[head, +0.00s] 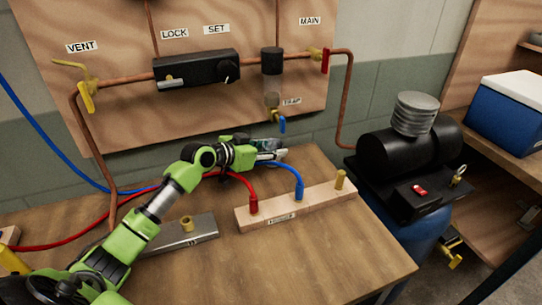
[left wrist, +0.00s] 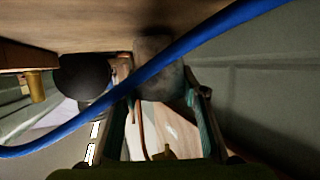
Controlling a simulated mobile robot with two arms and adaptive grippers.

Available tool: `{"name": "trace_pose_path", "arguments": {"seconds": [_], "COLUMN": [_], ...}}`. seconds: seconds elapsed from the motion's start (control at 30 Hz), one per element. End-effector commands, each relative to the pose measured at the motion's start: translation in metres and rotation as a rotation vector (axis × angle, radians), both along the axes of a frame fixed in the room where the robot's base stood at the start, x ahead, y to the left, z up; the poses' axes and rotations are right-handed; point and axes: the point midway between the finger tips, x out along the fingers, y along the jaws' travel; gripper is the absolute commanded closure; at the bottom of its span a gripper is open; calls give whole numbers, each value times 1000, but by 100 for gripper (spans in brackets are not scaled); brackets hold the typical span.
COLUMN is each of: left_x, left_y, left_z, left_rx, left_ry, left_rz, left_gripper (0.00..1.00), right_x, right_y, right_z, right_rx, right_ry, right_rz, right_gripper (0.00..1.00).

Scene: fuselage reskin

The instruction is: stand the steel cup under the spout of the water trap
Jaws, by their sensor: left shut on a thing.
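The water trap (head: 272,88) hangs on the wall board, with a clear bowl, a brass outlet and a blue lever (head: 282,124) at its lower end. My left gripper (head: 274,153) is low over the back of the bench, below the trap. In the left wrist view, a grey, rounded metal thing, which looks like the steel cup (left wrist: 157,66), sits between its fingers (left wrist: 163,98). The gripper is shut on it. In the head view the cup is mostly hidden by the gripper; I cannot tell whether it touches the bench. My right gripper is not in view.
A wooden rack (head: 312,204) with red and blue hose ends stands in front of the gripper. The blue hose (left wrist: 145,74) crosses close before the wrist camera. A black compressor (head: 410,150) stands right of the bench. The bench front (head: 300,255) is clear.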

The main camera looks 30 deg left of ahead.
Motion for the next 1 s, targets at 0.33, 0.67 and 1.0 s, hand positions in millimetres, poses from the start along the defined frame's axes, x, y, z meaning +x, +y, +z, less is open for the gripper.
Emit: {"name": "trace_pose_path", "arguments": {"seconds": [0.33,0.67,1.0], "left_x": [0,0,-12], "left_y": [0,0,5], "left_z": [-8,-9,0], "left_rx": [0,-1,2], "left_ry": [-1,0,0], "left_rz": [1,1,2], "left_gripper": [86,44,44], "right_x": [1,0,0], "right_y": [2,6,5], "right_z": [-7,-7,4], "right_rx": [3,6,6], "right_ry": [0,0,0], "right_rz": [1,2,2], "right_gripper": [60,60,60]}}
